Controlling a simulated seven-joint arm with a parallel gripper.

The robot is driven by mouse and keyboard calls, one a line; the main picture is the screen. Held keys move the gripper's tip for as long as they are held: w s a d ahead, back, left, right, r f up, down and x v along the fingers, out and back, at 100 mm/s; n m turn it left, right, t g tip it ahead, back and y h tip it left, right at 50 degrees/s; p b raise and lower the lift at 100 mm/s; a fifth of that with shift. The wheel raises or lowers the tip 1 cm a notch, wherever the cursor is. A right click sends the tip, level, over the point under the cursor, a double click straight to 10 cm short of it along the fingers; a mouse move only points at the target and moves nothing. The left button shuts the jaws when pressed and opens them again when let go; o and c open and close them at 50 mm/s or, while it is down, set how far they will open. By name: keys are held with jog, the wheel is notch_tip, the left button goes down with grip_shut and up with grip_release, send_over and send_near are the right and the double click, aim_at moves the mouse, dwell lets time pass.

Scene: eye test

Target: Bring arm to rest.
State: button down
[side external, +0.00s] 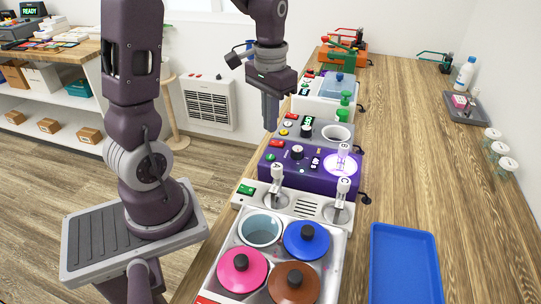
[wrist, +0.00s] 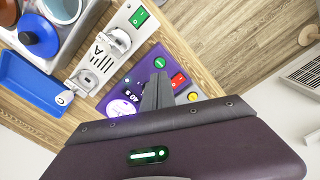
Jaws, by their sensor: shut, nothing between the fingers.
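My gripper (side external: 270,126) points downward at the left side of the row of machines in the side external view. It is shut and holds nothing. In the wrist view its fingers (wrist: 158,76) are together, seen in front of the purple machine. That purple machine (side external: 317,178) has a glowing round plate, a dark knob and coloured buttons. A grey machine (side external: 319,129) with a round well stands just behind it. I cannot tell exactly how high the fingertips are.
A pot warmer holds a blue lid (side external: 306,240), a pink lid (side external: 242,269), a brown lid (side external: 293,284) and an open well (side external: 260,229). A blue tray (side external: 405,265) lies to the right. Jars (side external: 499,148) and a bottle (side external: 465,74) stand by the wall. The table's middle right is clear.

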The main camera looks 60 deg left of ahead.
jog(key=s+d+r+m+t, duration=0.3)
jog(key=s+d+r+t, duration=0.2)
jog(key=s+d+r, duration=0.5)
jog(key=s+d, duration=0.3)
jog(key=shift+s+d+t, duration=0.2)
jog(key=shift+t, duration=0.1)
jog(key=shift+r, duration=0.1)
dwell(6.3)
